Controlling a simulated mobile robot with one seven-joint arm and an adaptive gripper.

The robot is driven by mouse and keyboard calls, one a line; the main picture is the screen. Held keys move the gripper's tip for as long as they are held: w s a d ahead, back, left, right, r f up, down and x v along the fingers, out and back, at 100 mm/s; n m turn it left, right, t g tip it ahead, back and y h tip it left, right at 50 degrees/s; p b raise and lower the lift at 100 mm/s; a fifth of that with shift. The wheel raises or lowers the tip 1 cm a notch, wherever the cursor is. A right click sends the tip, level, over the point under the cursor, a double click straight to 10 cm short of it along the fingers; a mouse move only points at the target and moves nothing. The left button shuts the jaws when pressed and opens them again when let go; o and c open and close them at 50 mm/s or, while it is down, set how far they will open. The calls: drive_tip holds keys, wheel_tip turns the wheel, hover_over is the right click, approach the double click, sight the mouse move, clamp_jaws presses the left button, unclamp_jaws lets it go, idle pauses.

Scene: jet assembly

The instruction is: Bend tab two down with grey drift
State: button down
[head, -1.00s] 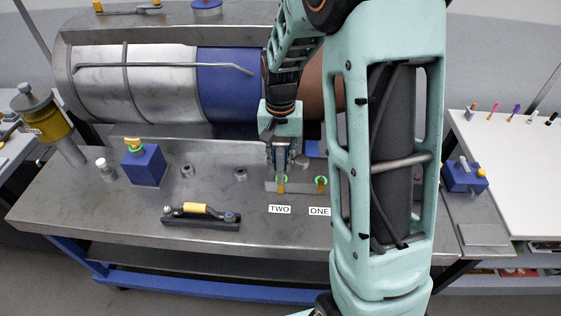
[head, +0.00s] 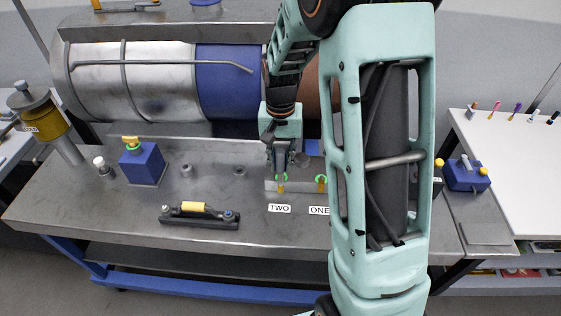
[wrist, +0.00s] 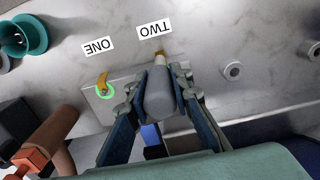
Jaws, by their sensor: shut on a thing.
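My gripper (head: 280,166) is shut on the grey drift (wrist: 160,97), a grey rod with a paler narrow end, seen between the fingers in the wrist view. The drift points at tab two (wrist: 161,55), a small yellow-orange tab beside the TWO label (wrist: 153,30). The drift's end overlaps the tab in the wrist view; I cannot tell if they touch.
A black holder with a yellow grip (head: 194,208) lies at the bench front. A blue block with a yellow top (head: 142,163) stands left. The large silver and blue cylinder (head: 228,78) lies behind. Another blue block (head: 466,177) is at right.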

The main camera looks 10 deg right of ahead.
drive_tip(key=shift+f+b, duration=1.25)
drive_tip(key=shift+f, duration=0.4)
idle(0.5)
drive_tip(key=shift+r+p, duration=2.05)
drive_tip(key=shift+r, duration=0.8)
drive_tip(key=shift+f, duration=0.1)
